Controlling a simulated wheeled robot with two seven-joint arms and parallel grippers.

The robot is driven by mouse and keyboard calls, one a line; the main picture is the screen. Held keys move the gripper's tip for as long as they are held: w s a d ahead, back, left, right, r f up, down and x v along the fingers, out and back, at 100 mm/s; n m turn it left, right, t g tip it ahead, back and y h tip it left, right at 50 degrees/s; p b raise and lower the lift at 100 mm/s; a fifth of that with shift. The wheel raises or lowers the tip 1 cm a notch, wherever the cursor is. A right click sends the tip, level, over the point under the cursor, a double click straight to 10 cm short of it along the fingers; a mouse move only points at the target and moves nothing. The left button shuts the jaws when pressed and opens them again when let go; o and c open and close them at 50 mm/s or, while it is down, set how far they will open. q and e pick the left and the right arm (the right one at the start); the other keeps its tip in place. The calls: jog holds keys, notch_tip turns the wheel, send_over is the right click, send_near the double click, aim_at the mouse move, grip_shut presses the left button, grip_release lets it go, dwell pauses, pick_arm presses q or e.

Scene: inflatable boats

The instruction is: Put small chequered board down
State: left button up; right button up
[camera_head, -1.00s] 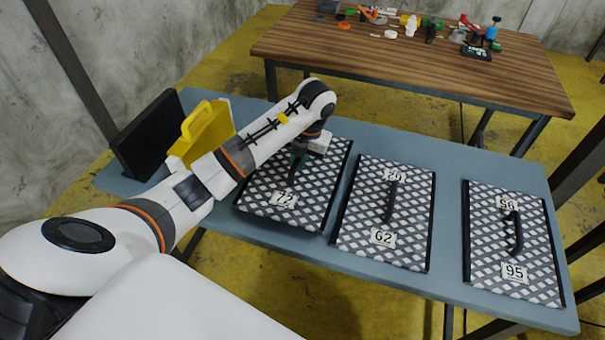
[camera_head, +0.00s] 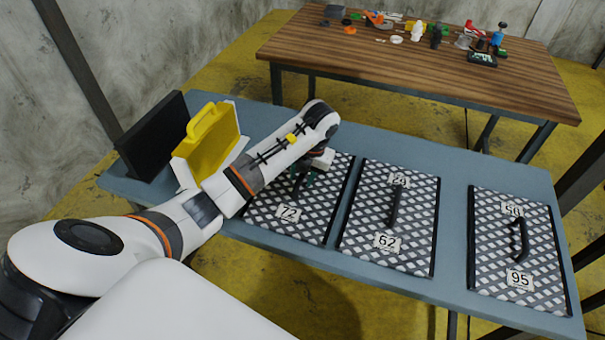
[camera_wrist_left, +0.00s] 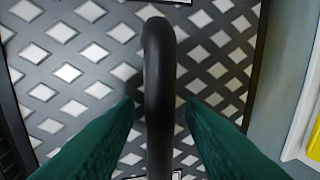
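The chequered board with label 72 (camera_head: 268,206) lies flat, apparently resting on the left part of the blue-grey table. It has a grey-and-white diamond pattern, dark side rails and a black handle. My left gripper (camera_head: 304,178) is over this board. In the left wrist view my left gripper (camera_wrist_left: 160,108) is open, its green fingers on either side of the black handle (camera_wrist_left: 159,70), with gaps between fingers and handle. The arm hides part of the board's far left in the head view. My right gripper is out of view.
Two similar boards, labelled 62 (camera_head: 415,225) and 95 (camera_head: 483,240), lie to the right on the blue-grey table (camera_head: 453,215). A yellow case (camera_head: 208,145) and a black panel (camera_head: 152,140) stand at the left. A wooden table (camera_head: 400,70) with small parts stands behind.

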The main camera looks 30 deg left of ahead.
aim_at(311, 186)
pick_arm(q)
jog(key=shift+d+r, duration=0.1)
jog(key=shift+r, duration=0.45)
notch_tip(311, 186, up, 11)
jog(key=d+p, duration=0.2)
jog(key=p, duration=0.1)
jog(key=shift+w, duration=0.3)
jog(key=shift+f, duration=0.1)
